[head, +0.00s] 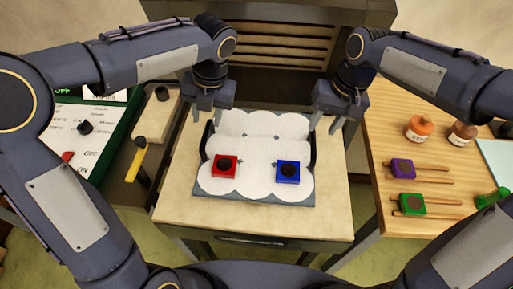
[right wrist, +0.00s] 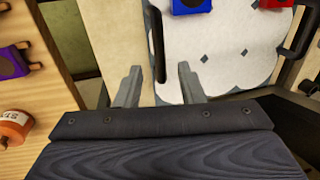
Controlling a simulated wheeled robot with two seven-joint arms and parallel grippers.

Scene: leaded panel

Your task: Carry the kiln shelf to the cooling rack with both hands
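The kiln shelf (head: 255,199) is a grey slab covered by a white scalloped sheet (head: 262,122), lying on a pale-topped table. A red tile (head: 224,166) and a blue tile (head: 288,173), each with a dark round top, sit on it. Black handles stand at its left (head: 207,141) and right (head: 313,150) sides. My left gripper (head: 207,120) is above the left handle, fingers apart and empty. My right gripper (head: 323,129) is above the right handle, open. In the right wrist view the right handle (right wrist: 157,45) shows between its parted fingertips (right wrist: 159,70).
A dark unit with pale slats (head: 280,45) stands behind the table; I cannot tell if it is the cooling rack. Left is a control panel (head: 103,113) and a yellow-handled tool (head: 136,161). The right wooden table (head: 405,150) holds jars and stamps.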

